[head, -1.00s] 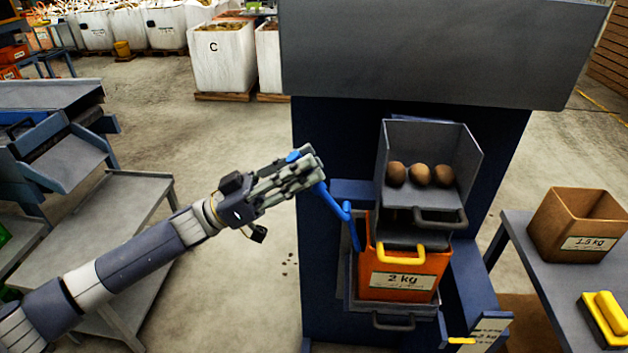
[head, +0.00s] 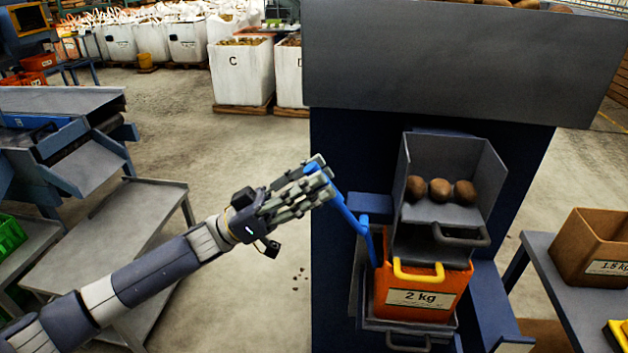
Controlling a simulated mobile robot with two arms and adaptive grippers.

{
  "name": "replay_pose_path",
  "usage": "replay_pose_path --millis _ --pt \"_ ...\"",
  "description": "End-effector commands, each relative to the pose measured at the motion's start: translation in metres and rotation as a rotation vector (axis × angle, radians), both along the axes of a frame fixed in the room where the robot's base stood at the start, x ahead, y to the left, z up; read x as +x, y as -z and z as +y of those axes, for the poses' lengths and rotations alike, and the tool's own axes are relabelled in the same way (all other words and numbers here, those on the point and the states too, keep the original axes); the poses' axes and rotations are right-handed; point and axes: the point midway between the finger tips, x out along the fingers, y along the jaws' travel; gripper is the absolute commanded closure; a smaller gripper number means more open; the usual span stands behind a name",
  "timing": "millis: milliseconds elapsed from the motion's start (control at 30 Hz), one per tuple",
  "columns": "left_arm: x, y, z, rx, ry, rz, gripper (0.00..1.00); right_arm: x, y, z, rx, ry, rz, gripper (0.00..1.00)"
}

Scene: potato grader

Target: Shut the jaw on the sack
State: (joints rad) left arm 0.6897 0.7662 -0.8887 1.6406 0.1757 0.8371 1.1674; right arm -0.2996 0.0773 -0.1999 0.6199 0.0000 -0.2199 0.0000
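An orange sack (head: 452,290) with a "2 kg" label hangs or sits under the grey chute of the dark blue grader. A yellow handle (head: 417,275) spans the sack's top front; I cannot tell whether the jaw is shut on it. A blue lever (head: 362,226) rises at the sack's left and slopes up to the left. My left gripper (head: 320,178) is at the lever's upper end, its fingers around it and partly hiding it. It looks shut on the lever. My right gripper is out of view.
A grey hopper (head: 449,160) holding three potatoes (head: 439,189) is above the sack. A brown "1.5 kg" box (head: 597,245) stands on a table (head: 570,290) at right. A grey bench (head: 100,238) lies at left.

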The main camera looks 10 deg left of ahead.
Motion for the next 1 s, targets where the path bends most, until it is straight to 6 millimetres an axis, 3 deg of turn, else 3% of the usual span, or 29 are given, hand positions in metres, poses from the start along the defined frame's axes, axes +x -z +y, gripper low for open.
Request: replay_pose_path --millis 233,700,1000 --pt "-0.002 0.005 0.008 0.0 -0.001 0.0 0.59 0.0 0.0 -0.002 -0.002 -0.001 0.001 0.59" --pt "-0.019 0.054 0.085 0.001 -0.004 0.002 0.59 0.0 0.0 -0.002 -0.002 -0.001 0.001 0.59" --pt "-0.024 0.064 0.102 -0.002 -0.002 -0.001 0.59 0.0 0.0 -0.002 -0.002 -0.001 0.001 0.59"
